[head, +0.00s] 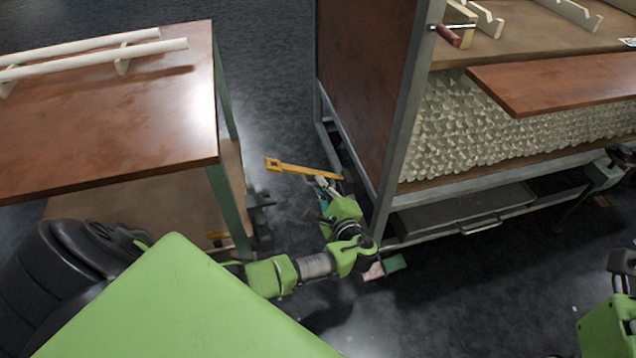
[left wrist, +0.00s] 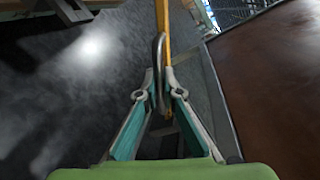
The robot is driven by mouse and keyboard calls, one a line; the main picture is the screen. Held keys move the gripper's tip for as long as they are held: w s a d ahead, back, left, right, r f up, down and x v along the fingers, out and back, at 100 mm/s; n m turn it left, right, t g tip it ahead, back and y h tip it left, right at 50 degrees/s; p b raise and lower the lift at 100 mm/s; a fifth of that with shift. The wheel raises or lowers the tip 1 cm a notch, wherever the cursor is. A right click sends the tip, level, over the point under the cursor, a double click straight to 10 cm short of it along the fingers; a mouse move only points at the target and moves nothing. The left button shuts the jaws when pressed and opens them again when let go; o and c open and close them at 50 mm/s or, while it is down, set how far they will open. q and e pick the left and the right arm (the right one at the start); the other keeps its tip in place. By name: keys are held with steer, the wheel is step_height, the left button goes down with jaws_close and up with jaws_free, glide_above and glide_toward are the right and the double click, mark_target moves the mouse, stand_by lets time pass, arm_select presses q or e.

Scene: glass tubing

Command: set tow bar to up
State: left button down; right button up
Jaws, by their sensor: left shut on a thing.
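The tow bar (head: 305,169) is a yellow bar with a hole at its outer end. It juts out from the low end of the cart (head: 401,120), left of the cart's leg. My left gripper (head: 321,184) is at the bar's near side, close to the cart end. In the left wrist view the yellow bar (left wrist: 163,18) runs up the picture, with a grey bent loop (left wrist: 160,50) beside it. The left fingertips (left wrist: 160,82) are closed around this loop. The bar's exact tilt is hard to tell. Part of my right arm shows at the lower right edge.
A brown-topped table (head: 110,120) with pale glass tubes (head: 95,59) stands at the left, with a green leg close to my left arm. The cart holds stacked tubes and a lower drawer. A small green block (head: 395,263) lies near the cart. Dark floor lies between table and cart.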

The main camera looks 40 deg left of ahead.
arm_select(q)
steer(key=shift+w+d+r+m+p, duration=0.25)
steer(key=shift+r+m+p, duration=0.15)
steer(key=shift+r, duration=0.05)
steer(key=c, duration=2.2)
jaws_free()
steer(key=shift+w, duration=0.1)
steer(key=v, duration=1.2)
steer(key=shift+d+f, duration=0.1)
